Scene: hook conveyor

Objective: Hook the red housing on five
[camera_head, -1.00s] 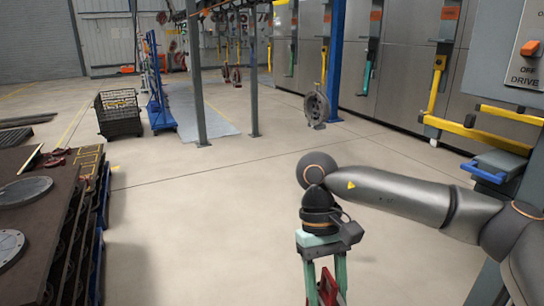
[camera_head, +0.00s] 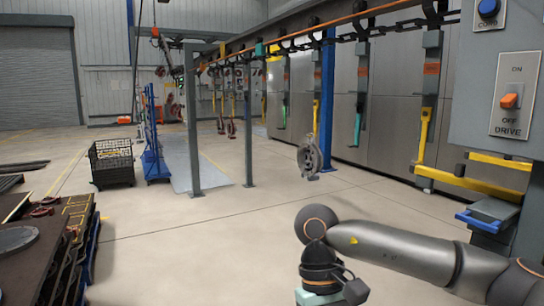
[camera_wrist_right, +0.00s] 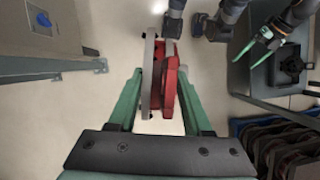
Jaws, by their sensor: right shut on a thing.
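The red housing (camera_wrist_right: 170,82), with a grey disc-like side, sits between the teal fingers of my right gripper (camera_wrist_right: 160,92) in the right wrist view. The gripper is shut on it. In the head view only my right wrist shows at the bottom; the fingers and housing are below the frame. My left gripper (camera_wrist_right: 262,45) shows in the wrist view at upper right, its green fingers apart and empty. In the head view hangers hang from the overhead rail (camera_head: 345,22): a yellow one (camera_head: 423,135), a green one (camera_head: 358,122). I cannot read which is five.
A grey round part (camera_head: 309,157) hangs on a farther yellow hook. The control box with an orange drive switch (camera_head: 510,100) and a yellow bracket (camera_head: 470,178) stand at right. A dark table (camera_head: 35,275) is at left, a wire basket (camera_head: 112,163) beyond. The middle floor is clear.

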